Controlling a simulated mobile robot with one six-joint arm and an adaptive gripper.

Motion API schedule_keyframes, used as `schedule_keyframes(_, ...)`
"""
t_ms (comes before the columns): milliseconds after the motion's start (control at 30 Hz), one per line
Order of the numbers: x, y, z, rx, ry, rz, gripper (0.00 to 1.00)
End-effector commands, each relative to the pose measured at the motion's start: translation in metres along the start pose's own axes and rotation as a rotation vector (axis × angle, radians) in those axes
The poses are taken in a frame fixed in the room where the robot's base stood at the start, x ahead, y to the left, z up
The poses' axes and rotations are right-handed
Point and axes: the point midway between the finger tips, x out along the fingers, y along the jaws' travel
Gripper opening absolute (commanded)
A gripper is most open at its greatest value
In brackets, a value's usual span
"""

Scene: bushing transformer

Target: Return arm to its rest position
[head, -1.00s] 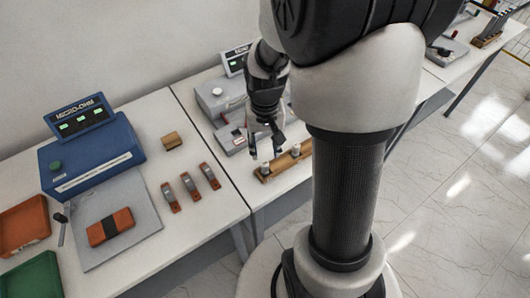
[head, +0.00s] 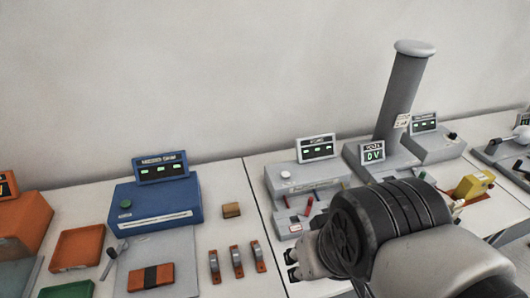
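My arm fills the lower right of the head view, with a black ribbed joint and pale grey links over the right-hand table. My gripper (head: 291,265) shows only in part at the arm's left end, above the front of that table. Its two dark tips stand apart with nothing seen between them. The rest of the gripper is hidden behind my arm.
A blue micro-ohm meter (head: 156,205), an orange-and-black block (head: 151,277), a small wooden block (head: 231,210) and several copper-ended pieces (head: 237,262) are on the left table. Grey instruments (head: 308,176), a tall grey column (head: 400,95) and a yellow device (head: 474,187) stand behind my arm.

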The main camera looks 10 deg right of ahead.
Motion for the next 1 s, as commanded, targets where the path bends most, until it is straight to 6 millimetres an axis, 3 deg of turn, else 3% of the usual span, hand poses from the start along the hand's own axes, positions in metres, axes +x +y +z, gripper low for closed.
schedule_keyframes(367,-0.005,-0.003,0.007,-0.021,0.021,-0.006,0.38)
schedule_keyframes(633,0.019,-0.003,0.017,-0.02,0.021,-0.005,0.38)
schedule_keyframes(1000,0.015,-0.003,0.015,-0.02,0.021,-0.005,0.38)
